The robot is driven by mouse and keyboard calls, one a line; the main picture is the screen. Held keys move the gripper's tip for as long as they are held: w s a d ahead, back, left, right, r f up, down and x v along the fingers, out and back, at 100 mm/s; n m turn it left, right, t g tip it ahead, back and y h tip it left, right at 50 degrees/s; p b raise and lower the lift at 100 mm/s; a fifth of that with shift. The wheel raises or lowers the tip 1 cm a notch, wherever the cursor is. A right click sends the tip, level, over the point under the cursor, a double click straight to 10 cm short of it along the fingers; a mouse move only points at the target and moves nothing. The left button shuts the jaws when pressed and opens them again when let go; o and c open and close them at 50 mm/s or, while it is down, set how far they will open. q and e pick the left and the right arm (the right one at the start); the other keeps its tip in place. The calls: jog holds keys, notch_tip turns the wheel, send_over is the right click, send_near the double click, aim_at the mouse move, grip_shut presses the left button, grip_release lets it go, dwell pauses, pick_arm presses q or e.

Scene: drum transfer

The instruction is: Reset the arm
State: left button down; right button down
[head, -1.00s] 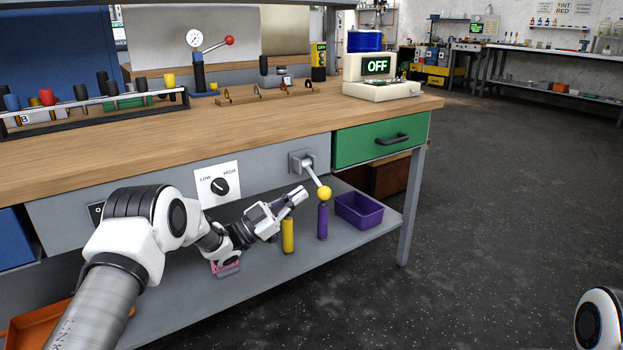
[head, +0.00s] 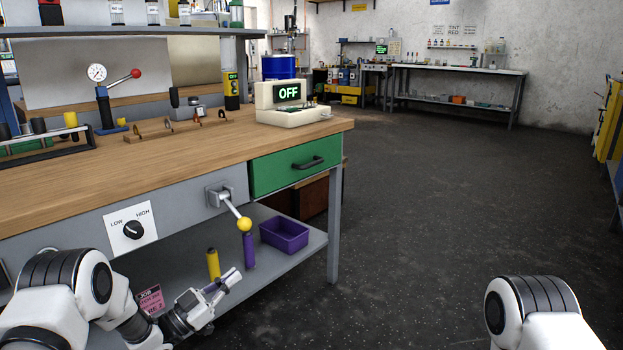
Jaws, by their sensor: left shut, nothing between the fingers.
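My left gripper (head: 226,281) is shut and empty at the lower left, in front of the bench's lower shelf. It is apart from the lever with the yellow ball knob (head: 244,224), which slants down to the right from its bracket on the bench front. My right arm (head: 532,310) shows only as a white and black joint at the lower right. My right gripper is out of view.
The wooden workbench (head: 150,185) fills the left, with a green drawer (head: 290,166) and an OFF display unit (head: 290,103). A yellow cylinder (head: 213,264), a purple cylinder (head: 249,250) and a purple bin (head: 285,236) stand on the lower shelf. Open dark floor (head: 430,200) lies right.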

pick_arm(q)
jog(key=s+d+f+n+g+y, duration=0.1)
jog(key=s+f+n+g+y, duration=0.35)
jog(key=s+f, duration=0.6)
jog(key=s+d+f+n+g+y, duration=0.1)
jog(key=s+f+n+y, duration=0.55)
jog(key=f, duration=0.75)
jog(key=s+a+f+g+y, duration=0.2)
jog(key=s+a+g, duration=0.15)
jog(key=s, duration=0.95)
jog(key=s+a+f+g+y, duration=0.2)
jog(key=s+g, duration=0.3)
jog(key=s, duration=0.8)
notch_tip(320, 180, up, 37)
jog(key=s+g+p, duration=0.1)
jog(key=p, duration=3.6)
jog(key=shift+s+f+n+y, duration=0.15)
jog(key=shift+n+y, duration=0.25)
